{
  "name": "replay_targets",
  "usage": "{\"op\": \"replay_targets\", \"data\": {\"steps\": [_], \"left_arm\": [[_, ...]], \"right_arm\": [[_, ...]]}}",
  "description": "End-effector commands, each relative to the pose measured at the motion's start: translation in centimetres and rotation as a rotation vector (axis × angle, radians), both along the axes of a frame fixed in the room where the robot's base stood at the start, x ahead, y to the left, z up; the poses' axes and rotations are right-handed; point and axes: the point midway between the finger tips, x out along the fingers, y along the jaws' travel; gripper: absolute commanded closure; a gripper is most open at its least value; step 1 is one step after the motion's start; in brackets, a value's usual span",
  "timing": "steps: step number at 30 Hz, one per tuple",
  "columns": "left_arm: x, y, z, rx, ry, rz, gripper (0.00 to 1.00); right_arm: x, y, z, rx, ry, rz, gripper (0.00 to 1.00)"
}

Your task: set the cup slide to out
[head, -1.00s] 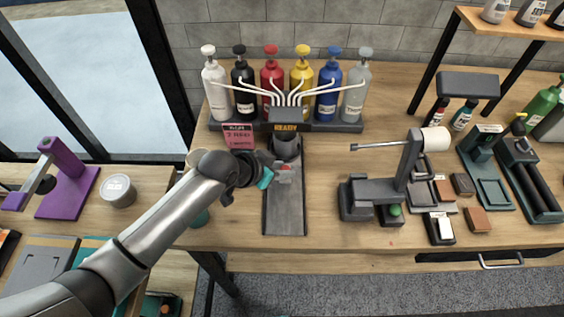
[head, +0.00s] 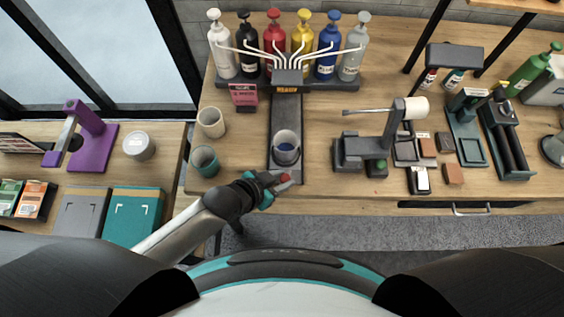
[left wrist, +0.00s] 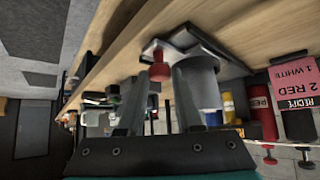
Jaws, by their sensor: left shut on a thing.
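The cup slide is a dark grey track (head: 284,112) running forward from the dispenser head (head: 287,78). A grey-blue cup (head: 286,147) stands upright near its front end, clear of the dispenser. A red knob (left wrist: 159,71) is at the slide's front. My left gripper (head: 281,182) is shut on this knob, just in front of the cup. In the left wrist view the gripper's fingers (left wrist: 158,84) stand on both sides of the knob, with the cup (left wrist: 201,88) close by. My right gripper is not in view.
Two loose cups, cream (head: 211,122) and teal (head: 205,161), stand left of the track. A pink recipe card (head: 243,95) is near the dispenser. A grey roller stand (head: 372,146) is to the right. Several coloured bottles line the back.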

Motion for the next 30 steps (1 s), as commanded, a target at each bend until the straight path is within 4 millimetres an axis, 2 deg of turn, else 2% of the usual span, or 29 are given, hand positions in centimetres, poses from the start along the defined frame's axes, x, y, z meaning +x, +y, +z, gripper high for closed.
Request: {"op": "replay_targets", "data": {"steps": [12, 13, 18, 21, 30], "left_arm": [[-0.67, -0.12, -0.12, -0.002, 0.007, -0.002, 1.0], [-0.68, -0.12, -0.13, -0.002, 0.007, -0.002, 0.64], [-0.64, -0.1, -0.11, -0.002, 0.006, -0.001, 0.45], [-0.55, -0.07, -0.09, -0.002, 0.004, -0.001, 0.36], [-0.42, -0.03, -0.04, -0.001, 0.002, -0.001, 0.36]], "right_arm": [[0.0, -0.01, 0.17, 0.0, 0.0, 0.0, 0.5], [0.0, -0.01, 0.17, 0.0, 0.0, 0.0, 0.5], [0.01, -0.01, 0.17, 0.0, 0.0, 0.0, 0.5], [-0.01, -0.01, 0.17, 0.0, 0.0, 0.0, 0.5], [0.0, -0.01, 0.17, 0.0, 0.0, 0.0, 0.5]]}}
